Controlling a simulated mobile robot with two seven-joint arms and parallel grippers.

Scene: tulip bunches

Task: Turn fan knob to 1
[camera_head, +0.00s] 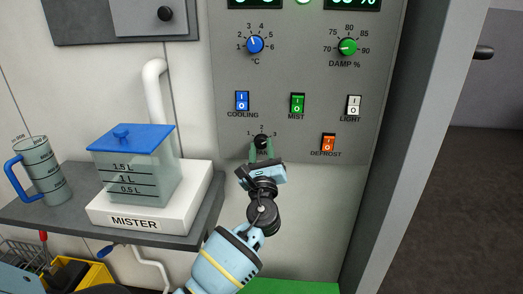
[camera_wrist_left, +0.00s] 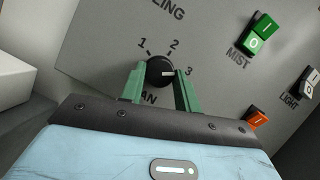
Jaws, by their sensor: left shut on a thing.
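The black fan knob (camera_head: 261,141) is low on the grey control panel (camera_head: 226,70), with the marks 1, 2 and 3 around its top. In the left wrist view the knob (camera_wrist_left: 159,70) shows a white pointer line aimed right, toward the 3. My left gripper (camera_head: 261,150) reaches up to the knob from below. Its green fingers (camera_wrist_left: 160,85) stand on both sides of the knob and are shut on it. The fingers and gripper body partly cover the FAN label. My right gripper is not in view.
Close by on the panel are the blue cooling switch (camera_head: 242,101), green mist switch (camera_head: 297,103), white light switch (camera_head: 354,106) and orange defrost switch (camera_head: 328,143). At left, a mister (camera_head: 134,214) with a blue-lidded tank (camera_head: 135,170) and a measuring jug (camera_head: 44,172) stand on a shelf.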

